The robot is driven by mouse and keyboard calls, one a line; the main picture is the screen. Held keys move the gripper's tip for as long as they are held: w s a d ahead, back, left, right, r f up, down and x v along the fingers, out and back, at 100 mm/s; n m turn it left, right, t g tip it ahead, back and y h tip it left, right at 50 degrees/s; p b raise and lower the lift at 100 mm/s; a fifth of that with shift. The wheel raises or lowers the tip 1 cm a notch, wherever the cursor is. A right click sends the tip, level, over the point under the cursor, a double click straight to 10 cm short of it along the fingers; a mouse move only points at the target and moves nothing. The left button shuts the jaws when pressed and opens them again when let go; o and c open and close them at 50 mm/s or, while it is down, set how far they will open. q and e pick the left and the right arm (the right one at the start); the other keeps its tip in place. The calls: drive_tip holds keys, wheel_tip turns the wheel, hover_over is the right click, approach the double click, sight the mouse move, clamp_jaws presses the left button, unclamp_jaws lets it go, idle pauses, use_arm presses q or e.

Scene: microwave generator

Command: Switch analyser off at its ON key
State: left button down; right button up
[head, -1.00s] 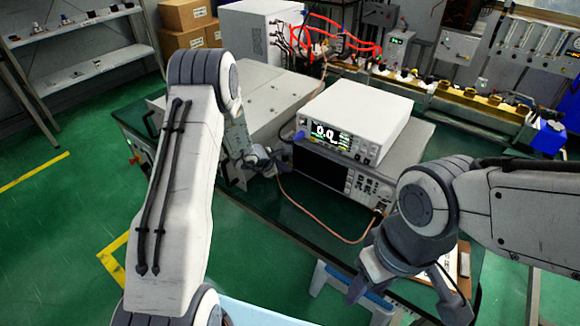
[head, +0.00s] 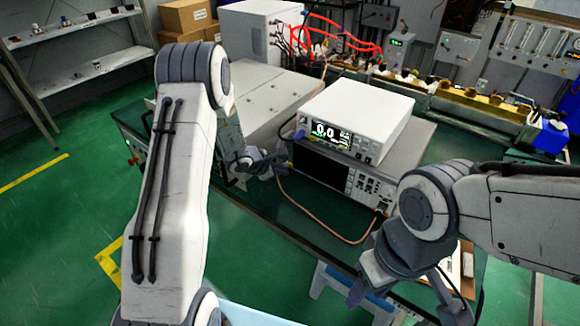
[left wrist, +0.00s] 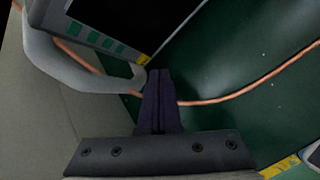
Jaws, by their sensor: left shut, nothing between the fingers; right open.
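A white bench unit (head: 358,108) with a lit display reading 0.0 stands on top of a grey rack instrument (head: 322,170) with a dark screen and keys on its right. I cannot tell from the labels which one is the analyser, and no ON key can be read. My left gripper (head: 280,162) is shut and empty, just left of the rack instrument's front. In the left wrist view its closed fingers (left wrist: 159,95) are close to the corner of a panel (left wrist: 100,45) with green keys. My right gripper (head: 407,296) is open and empty in front of the bench.
A copper-coloured cable (head: 312,223) loops across the green bench top to the rack instrument's right side. A grey cabinet (head: 262,92) stands behind on the left. A clipboard (head: 467,262) lies near the right gripper. The bench front is mostly clear.

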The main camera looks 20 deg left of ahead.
use_arm(q)
drive_tip(key=shift+s+a+f+b, duration=0.1)
drive_tip(key=shift+s+a+b, duration=0.15)
drive_tip(key=shift+s+b, duration=0.3)
drive_tip(key=shift+s+a+f+b, duration=0.1)
drive_tip(key=shift+s+a+b, duration=0.2)
drive_tip(key=shift+s, duration=0.4)
drive_tip(key=shift+s+a+r+b, duration=0.15)
drive_tip(key=shift+s+b, duration=0.1)
drive_tip(key=shift+s, duration=0.25)
drive_tip(key=shift+s+a+b, duration=0.15)
drive_tip(key=shift+s+b, duration=0.1)
drive_tip(key=shift+s, duration=0.25)
